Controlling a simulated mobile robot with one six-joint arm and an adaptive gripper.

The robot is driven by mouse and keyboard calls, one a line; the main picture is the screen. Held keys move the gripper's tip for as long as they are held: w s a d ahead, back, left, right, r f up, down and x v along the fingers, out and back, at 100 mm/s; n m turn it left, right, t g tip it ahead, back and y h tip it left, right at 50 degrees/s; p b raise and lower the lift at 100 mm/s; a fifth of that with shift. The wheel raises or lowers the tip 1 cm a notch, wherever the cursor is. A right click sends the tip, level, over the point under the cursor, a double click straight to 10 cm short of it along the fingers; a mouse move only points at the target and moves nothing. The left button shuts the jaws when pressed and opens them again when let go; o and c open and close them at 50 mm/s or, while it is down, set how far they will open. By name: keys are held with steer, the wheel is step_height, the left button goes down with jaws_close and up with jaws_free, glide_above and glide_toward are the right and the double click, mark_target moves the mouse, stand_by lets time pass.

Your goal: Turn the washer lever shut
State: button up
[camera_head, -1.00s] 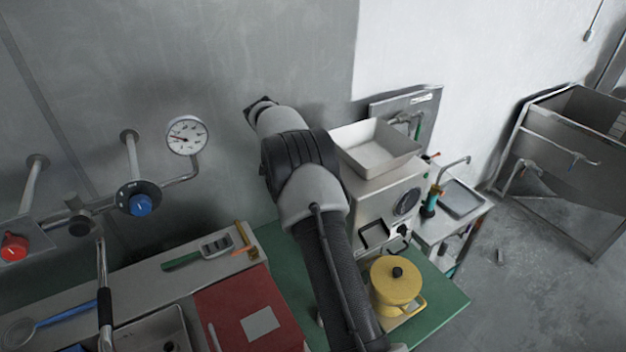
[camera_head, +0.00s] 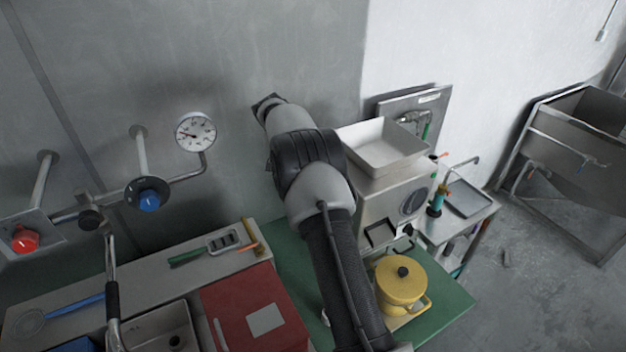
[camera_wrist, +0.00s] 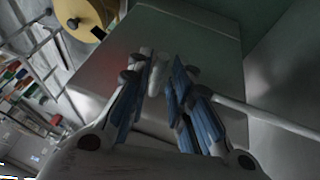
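I cannot surely tell which part is the washer lever. In the wrist view, a small pale rounded piece (camera_wrist: 158,72) shows between my fingertips, and it may be a lever end. My gripper (camera_wrist: 160,80) has blue-padded fingers that lean in close to this piece; contact is unclear. Below and beyond them is a pale grey box-like surface (camera_wrist: 200,40). In the head view my arm reaches up towards the wall, and its far end hides my fingers. A tap with a black-gripped handle (camera_head: 113,300) stands over the sink at the left, away from my arm.
A red knob (camera_head: 25,240), a blue knob (camera_head: 149,200) and a gauge (camera_head: 196,132) sit on wall pipes at left. A white tray (camera_head: 382,146) tops a machine right of my arm. A yellow pot (camera_head: 402,283) stands on the green table (camera_head: 455,300). A pale rod (camera_wrist: 270,118) runs beside my fingers.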

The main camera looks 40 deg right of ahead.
steer(key=v, duration=1.2)
stand_by(0.4)
